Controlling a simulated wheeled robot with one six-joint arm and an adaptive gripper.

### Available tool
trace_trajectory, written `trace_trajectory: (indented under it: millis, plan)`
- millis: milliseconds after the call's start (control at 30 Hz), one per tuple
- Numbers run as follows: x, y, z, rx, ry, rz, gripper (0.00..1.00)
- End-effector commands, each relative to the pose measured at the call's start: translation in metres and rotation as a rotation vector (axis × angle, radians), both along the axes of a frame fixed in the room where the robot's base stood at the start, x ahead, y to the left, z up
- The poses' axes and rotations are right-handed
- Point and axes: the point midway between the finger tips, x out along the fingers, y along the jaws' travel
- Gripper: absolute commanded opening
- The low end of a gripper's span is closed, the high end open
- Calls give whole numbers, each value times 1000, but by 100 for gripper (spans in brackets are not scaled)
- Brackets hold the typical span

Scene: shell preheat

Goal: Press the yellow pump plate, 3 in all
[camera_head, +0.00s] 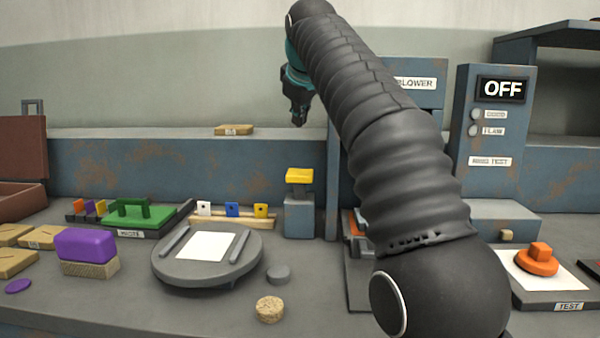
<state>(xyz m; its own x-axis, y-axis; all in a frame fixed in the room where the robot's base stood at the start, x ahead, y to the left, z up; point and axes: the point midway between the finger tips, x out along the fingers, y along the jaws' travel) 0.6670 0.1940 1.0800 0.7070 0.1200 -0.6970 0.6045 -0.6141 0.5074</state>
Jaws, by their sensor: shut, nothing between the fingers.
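The yellow pump plate (300,175) sits on top of a small blue-grey pump box (299,216), left of the upright post at the middle of the bench. My gripper (298,121) is above the plate, pointing down, with a clear gap between them. Its fingers look shut and hold nothing. My dark ribbed arm covers much of the right middle of the view.
A round grey turntable (172,270) with a white sheet stands to the left. A cork disc (270,309) and a small grey disc (278,274) lie near it. A purple block (85,244) is further left. A grey cabinet showing OFF (487,150) stands right.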

Motion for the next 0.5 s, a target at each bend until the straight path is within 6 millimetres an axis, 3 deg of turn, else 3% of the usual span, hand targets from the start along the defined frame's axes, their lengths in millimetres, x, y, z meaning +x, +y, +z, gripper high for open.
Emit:
trace_trajectory:
  millis: [267,500]
  plan:
    - [-1,-1,-16,-1,1,-1,0]
    - [-1,-1,-46,-1,2,-1,0]
